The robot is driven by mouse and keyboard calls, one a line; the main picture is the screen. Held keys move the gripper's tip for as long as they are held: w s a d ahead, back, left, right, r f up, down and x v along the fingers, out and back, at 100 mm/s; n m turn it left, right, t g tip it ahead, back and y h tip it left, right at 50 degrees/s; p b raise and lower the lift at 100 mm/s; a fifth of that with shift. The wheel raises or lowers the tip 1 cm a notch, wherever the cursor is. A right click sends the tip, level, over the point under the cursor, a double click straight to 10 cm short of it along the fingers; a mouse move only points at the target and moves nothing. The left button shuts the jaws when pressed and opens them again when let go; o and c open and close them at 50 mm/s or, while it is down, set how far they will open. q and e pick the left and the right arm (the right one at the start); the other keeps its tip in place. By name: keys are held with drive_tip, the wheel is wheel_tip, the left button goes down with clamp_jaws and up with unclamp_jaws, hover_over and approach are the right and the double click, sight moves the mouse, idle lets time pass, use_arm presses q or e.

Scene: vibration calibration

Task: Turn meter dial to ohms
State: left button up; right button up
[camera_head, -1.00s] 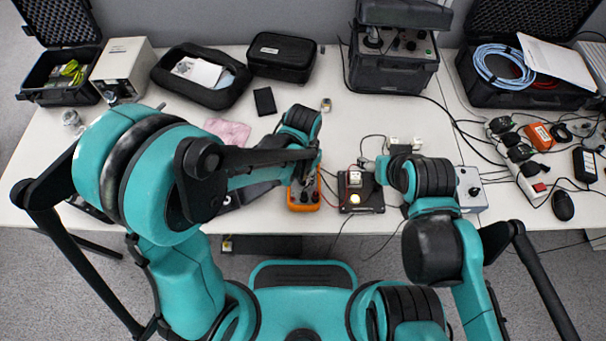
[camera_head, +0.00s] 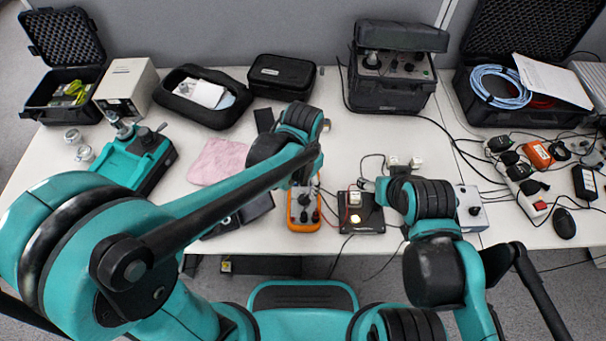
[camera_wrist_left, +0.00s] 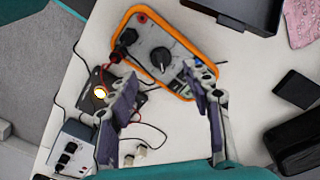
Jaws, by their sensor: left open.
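The meter (camera_head: 303,210) has an orange rim and a grey face. It lies near the front edge of the table, below my left gripper. In the left wrist view the meter (camera_wrist_left: 187,92) is tilted across the picture, with its round black dial (camera_wrist_left: 160,57) in clear view. My left gripper (camera_wrist_left: 162,78) is open, its two fingers apart and pointing toward the meter. The fingers appear over the meter's lower part, with nothing held between them; contact cannot be told.
A black box with a lit yellow lamp (camera_head: 355,218) stands right of the meter, with cables around it. A grey box (camera_head: 471,212) is farther right. A pink cloth (camera_head: 217,162) and a teal device (camera_head: 125,160) lie to the left. Cases line the back.

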use_arm(q)
drive_tip(key=shift+r, duration=2.55)
